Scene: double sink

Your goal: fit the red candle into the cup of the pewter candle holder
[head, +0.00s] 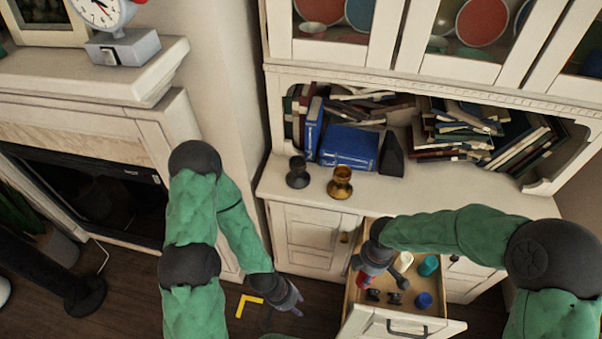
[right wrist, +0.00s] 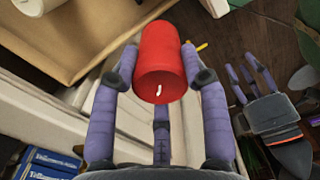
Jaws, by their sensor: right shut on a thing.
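The red candle (right wrist: 160,62) is between the fingers of my right gripper (right wrist: 160,75), its wick end facing the right wrist camera. In the head view my right gripper (head: 366,268) is over the open drawer, with the red candle (head: 362,283) partly hidden at its fingers. The dark grey candle holder, which looks like the pewter one (head: 297,173), stands upright on the cabinet counter, left of a brass-coloured holder (head: 340,183). My left gripper (head: 291,299) is empty, low in front of the cabinet; its spread fingers show in the right wrist view (right wrist: 248,82).
The open drawer (head: 434,328) holds a blue item (head: 424,300), a teal item (head: 429,265), a white item and small dark pieces. Blue books (head: 349,147) and a black wedge (head: 391,155) stand behind the holders. The counter right of the brass holder is clear.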

